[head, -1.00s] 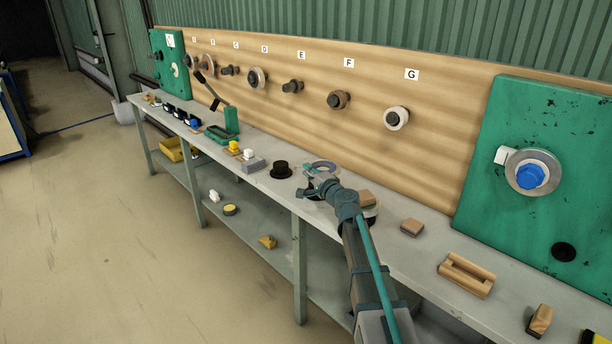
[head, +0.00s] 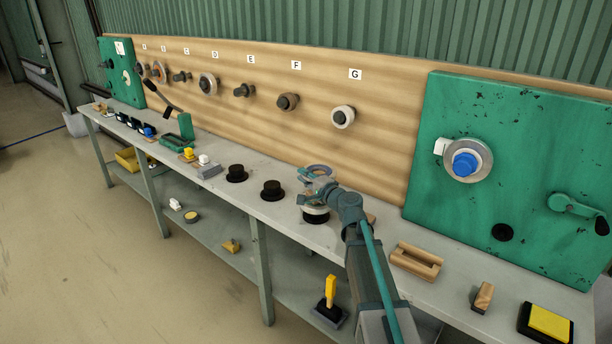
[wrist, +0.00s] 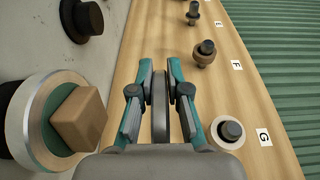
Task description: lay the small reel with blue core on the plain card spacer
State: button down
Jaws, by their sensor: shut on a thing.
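My gripper (head: 322,180) is above the bench near its middle. In the wrist view my gripper (wrist: 158,82) is shut on a thin grey disc (wrist: 160,108), seen edge-on. In the head view this disc shows as a grey-blue ring (head: 318,170); its core cannot be made out. Below my gripper a black stand (head: 316,218) carries a pale reel with a green face (wrist: 45,125). A brown block (wrist: 78,120) sits on that face. I cannot tell which piece is the plain card spacer. A larger grey reel with a blue core (head: 466,162) hangs on the green panel.
Two black stands (head: 272,190) (head: 236,173) are free to the left. A wooden holder (head: 416,262), a wooden block (head: 483,297) and a yellow-topped pad (head: 546,322) lie to the right. Behind, a wooden board (head: 300,135) carries lettered pegs, some with reels.

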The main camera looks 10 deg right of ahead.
jog(key=shift+a, duration=0.3)
jog(key=shift+f+b, duration=0.1)
jog(key=shift+b, duration=0.3)
notch_tip(320, 180, down, 6)
jog(key=b, duration=0.5)
jog(key=shift+b, duration=0.4)
jog(key=shift+r+b, duration=0.2)
jog(key=shift+b, duration=0.25)
dwell(0.7)
jog(key=shift+f+b, duration=0.6)
jog(key=shift+b, duration=0.05)
dwell(0.7)
jog(key=c, duration=1.1)
grip_release()
jog(key=shift+o, duration=0.2)
